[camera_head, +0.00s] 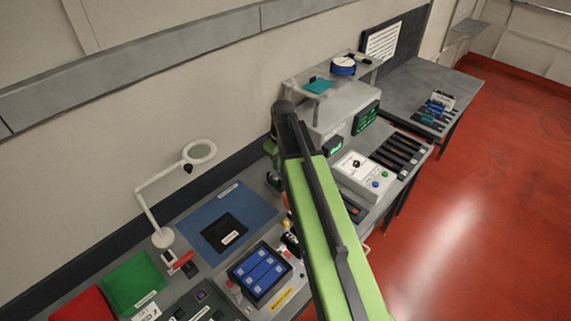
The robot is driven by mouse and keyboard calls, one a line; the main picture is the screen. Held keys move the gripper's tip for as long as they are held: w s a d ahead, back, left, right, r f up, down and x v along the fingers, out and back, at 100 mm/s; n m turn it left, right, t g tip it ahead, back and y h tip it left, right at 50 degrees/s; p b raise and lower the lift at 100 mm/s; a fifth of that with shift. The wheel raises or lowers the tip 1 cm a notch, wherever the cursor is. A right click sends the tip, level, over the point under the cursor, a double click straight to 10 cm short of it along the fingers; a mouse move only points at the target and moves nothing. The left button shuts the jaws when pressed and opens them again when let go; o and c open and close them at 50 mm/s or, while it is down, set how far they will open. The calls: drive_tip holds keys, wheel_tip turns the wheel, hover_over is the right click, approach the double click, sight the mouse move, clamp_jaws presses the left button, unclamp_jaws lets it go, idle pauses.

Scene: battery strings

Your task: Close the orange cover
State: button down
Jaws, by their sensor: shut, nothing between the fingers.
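My arm, green and black, crosses the picture from the bottom right up to a dark joint above the bench. My gripper (274,181) hangs below that joint, mostly hidden behind the arm; it is shut and small in view. A small orange patch (287,200) shows at the arm's left edge, just below the gripper. It may be part of the orange cover, but the arm hides the rest. I cannot tell how far the cover is open, or whether the gripper touches it.
A white control box (357,172) stands right of the arm. Red floor (475,200) is clear at right.

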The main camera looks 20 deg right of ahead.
wheel_tip(320, 180, down, 8)
drive_tip(key=s+d+b, duration=0.1)
drive_tip(key=d+b, duration=0.1)
drive_tip(key=b, duration=0.7)
drive_tip(key=shift+s, duration=0.3)
